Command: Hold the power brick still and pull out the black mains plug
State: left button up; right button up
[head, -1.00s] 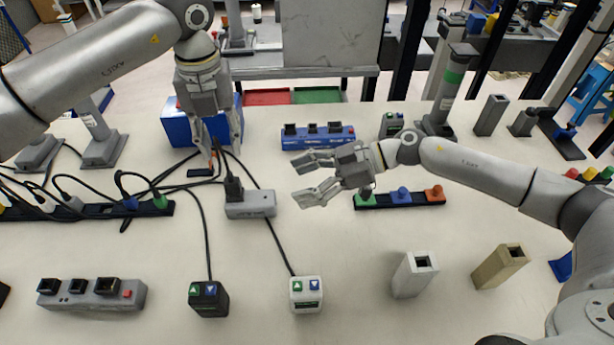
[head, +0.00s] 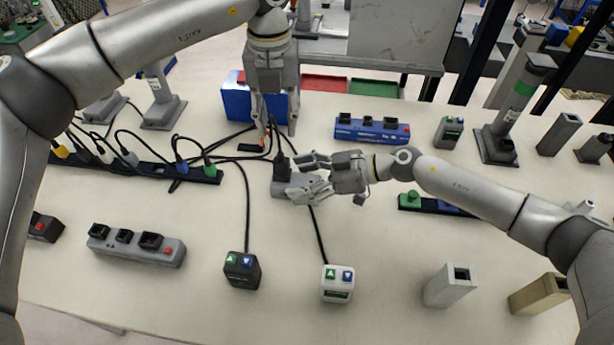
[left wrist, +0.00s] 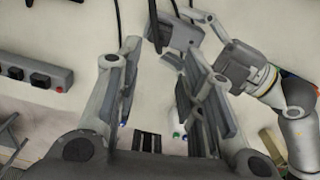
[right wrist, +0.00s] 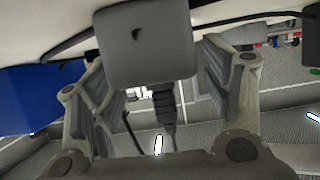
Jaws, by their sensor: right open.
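The grey power brick (head: 287,188) lies on the table in mid head view. The black mains plug (head: 281,163) stands upright in its far end, with a cable on it. My right gripper (head: 304,178) is open, its fingers at the brick's right end. In the right wrist view the brick (right wrist: 145,45) is between the open fingers, with the plug (right wrist: 164,98) beyond it. My left gripper (head: 277,133) points down, open, behind the plug. In the left wrist view the plug (left wrist: 158,25) and brick (left wrist: 183,35) appear beyond the fingertips (left wrist: 163,52).
Loose black cables and a black strip with coloured plugs (head: 140,165) lie to the left. A blue box (head: 243,101) and a blue socket block (head: 372,130) are behind. A black button box (head: 241,270) and a white one (head: 337,284) stand in front.

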aim_at(280, 153)
jog(key=shift+c, duration=0.2)
jog(key=c, duration=1.2)
pick_arm(q)
jog(key=m, duration=0.2)
jog(key=r+m, duration=0.1)
jog(key=m, duration=0.1)
jog(key=shift+r+m, duration=0.1)
jog(key=shift+m, duration=0.3)
jog(key=m, duration=0.2)
jog(key=r+m, duration=0.1)
jog(key=m, duration=0.1)
jog(key=shift+m, duration=0.3)
jog(key=m, duration=0.2)
jog(key=r+m, duration=0.1)
jog(key=m, duration=0.1)
jog(key=shift+s, duration=0.1)
jog(key=m, duration=0.3)
jog(key=shift+r+m, duration=0.3)
jog(key=shift+r, duration=0.1)
jog(key=shift+f, duration=6)
